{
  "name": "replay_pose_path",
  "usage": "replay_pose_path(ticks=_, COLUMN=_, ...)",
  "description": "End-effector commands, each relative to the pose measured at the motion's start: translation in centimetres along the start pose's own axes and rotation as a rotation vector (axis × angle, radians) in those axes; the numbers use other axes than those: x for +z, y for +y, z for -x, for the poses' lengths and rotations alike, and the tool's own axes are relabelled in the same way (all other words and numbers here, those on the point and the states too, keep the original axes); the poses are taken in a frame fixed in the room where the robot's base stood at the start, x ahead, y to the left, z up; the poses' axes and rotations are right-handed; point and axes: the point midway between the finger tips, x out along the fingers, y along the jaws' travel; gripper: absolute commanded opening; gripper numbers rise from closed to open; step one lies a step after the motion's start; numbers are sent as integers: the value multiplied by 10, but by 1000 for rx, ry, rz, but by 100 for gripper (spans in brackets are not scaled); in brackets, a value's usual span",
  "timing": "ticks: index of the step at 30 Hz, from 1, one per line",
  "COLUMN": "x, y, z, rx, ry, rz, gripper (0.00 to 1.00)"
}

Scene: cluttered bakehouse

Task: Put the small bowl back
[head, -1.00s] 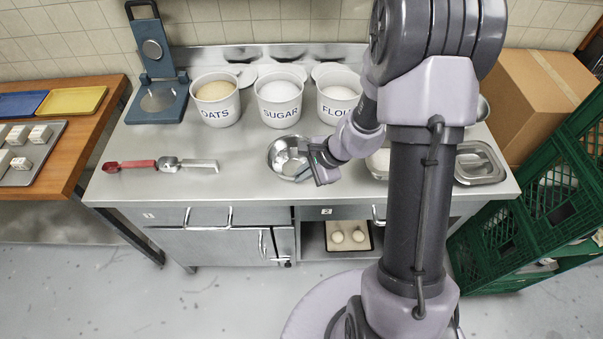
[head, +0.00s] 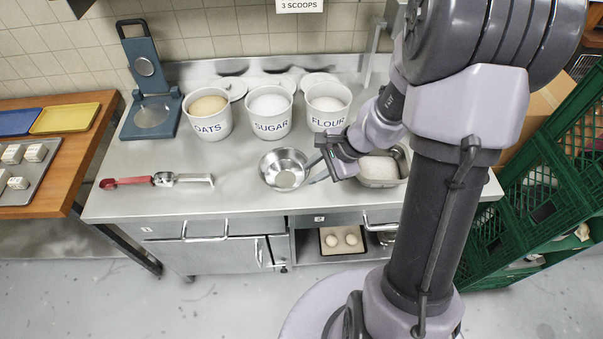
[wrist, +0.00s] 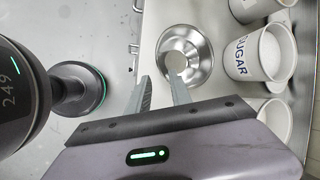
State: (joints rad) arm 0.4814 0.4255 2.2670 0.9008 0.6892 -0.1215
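The small bowl (head: 284,168), shiny steel and apparently empty, stands upright on the steel counter (head: 235,195) in front of the sugar tub. In the wrist view the bowl (wrist: 200,62) lies just beyond my fingertips. My gripper (head: 314,164) is at the bowl's right side in the head view. In the wrist view my gripper (wrist: 157,80) has its two fingers apart with nothing clearly held between them. One fingertip overlaps the bowl's near edge in the picture; I cannot tell whether it touches.
Tubs of oats (head: 207,118), sugar (head: 271,115) and flour (head: 327,108) stand behind the bowl. A metal pan with white contents (head: 378,170) is right of my gripper. Green crates (head: 545,190) stand right.

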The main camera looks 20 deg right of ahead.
Motion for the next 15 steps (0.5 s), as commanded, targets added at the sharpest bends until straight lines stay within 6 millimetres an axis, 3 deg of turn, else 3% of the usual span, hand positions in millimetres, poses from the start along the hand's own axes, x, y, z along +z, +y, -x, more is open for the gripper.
replay_pose_path(ticks=3, x=4, y=-2, z=14, rx=-1, ry=0, rz=13, gripper=26)
replay_pose_path(ticks=5, x=18, y=-6, z=27, rx=-3, ry=3, rz=76, gripper=26)
replay_pose_path(ticks=8, x=72, y=-13, z=66, rx=-3, ry=20, rz=312, gripper=26)
replay_pose_path(ticks=9, x=99, y=-10, z=86, rx=-1, ry=34, rz=435, gripper=26)
replay_pose_path(ticks=12, x=155, y=12, z=132, rx=7, ry=91, rz=732, gripper=26)
replay_pose_path(ticks=15, x=185, y=42, z=167, rx=8, ry=172, rz=971, gripper=26)
